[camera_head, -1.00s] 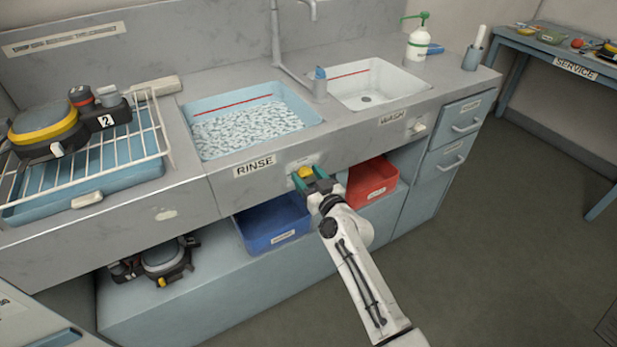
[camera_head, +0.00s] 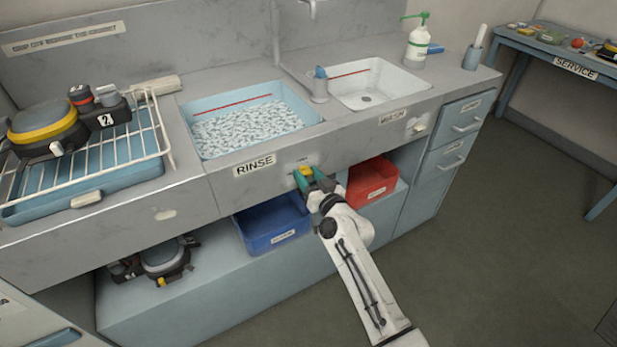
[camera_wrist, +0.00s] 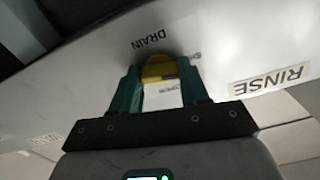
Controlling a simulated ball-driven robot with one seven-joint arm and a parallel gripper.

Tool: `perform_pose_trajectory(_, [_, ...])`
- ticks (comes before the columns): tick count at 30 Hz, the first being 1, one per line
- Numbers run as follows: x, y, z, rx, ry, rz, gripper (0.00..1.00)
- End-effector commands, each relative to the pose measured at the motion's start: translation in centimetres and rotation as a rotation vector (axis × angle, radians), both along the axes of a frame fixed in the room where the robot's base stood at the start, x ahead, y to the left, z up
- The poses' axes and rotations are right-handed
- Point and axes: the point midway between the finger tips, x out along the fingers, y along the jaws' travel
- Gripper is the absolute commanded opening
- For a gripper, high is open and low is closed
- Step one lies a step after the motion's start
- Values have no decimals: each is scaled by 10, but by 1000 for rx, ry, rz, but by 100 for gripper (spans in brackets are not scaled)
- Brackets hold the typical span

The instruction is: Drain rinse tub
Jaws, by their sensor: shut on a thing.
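The rinse tub (camera_head: 195,110) is a light blue basin at the left of the counter, with a red line on its wall and filled with rippled water (camera_head: 245,128). Below it, the front panel carries a RINSE label (camera_head: 255,166). My gripper (camera_head: 308,177) is at this panel, right of the label, shut on a yellow drain knob. In the wrist view the yellow knob (camera_wrist: 158,68) sits between my two green fingers, under the word DRAIN. The fingers partly hide the knob and the small label by it.
The wash basin (camera_head: 400,80) at the right looks empty, with a tap between the basins. A blue bin (camera_head: 272,240) and a red bin (camera_head: 372,190) stand on the shelf below. A rack (camera_head: 150,140) with breathing gear is at the left. The floor at right is clear.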

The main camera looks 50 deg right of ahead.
Motion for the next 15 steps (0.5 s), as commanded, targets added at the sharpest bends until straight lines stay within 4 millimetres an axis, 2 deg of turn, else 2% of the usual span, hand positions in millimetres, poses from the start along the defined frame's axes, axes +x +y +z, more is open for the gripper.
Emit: perform_pose_trajectory(15, [0,0,0,382,-110,0,14])
